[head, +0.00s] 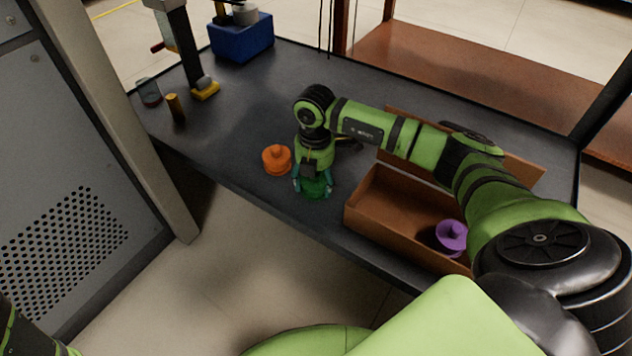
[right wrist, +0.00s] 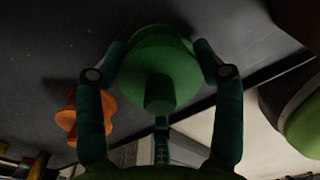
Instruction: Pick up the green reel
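The green reel (head: 316,190) is at the front edge of the dark table, under my right gripper (head: 313,181). In the right wrist view the reel (right wrist: 160,68) fills the space between the fingers, with its knob facing the palm. The fingertips of my right gripper (right wrist: 160,52) bend inward and appear to touch the reel's rim on both sides. Whether the reel is lifted clear of the table is hard to tell. My left gripper is out of view; only a bit of my left arm shows at the bottom left.
An orange reel (head: 277,159) stands just left of my right gripper; it also shows in the right wrist view (right wrist: 68,118). A brown box (head: 375,213) to the right holds a purple reel (head: 451,236). A blue box (head: 242,40) stands at the back left. The table's middle is clear.

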